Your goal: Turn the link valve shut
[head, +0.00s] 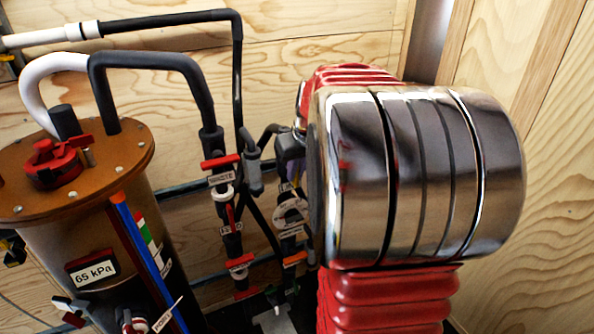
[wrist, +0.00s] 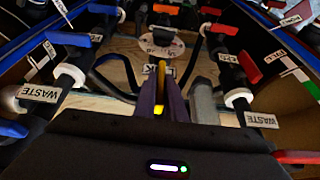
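My gripper (wrist: 162,88) points forward in the wrist view, its two purple fingers close together. A thin yellow handle (wrist: 161,74) stands edge-on between the fingertips, with almost no gap on either side. A white label right behind it is partly covered and shows a letter K, so this appears to be the link valve. The valve's body is hidden behind the fingers. In the head view my gripper is mostly hidden behind my arm; a bit of purple finger shows, and the yellow handle cannot be made out.
An oval white plate (wrist: 161,42) sits beyond the fingers. A brown tank (head: 88,225) with a 65 kPa display (head: 92,270) stands at left. Plywood walls enclose the space.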

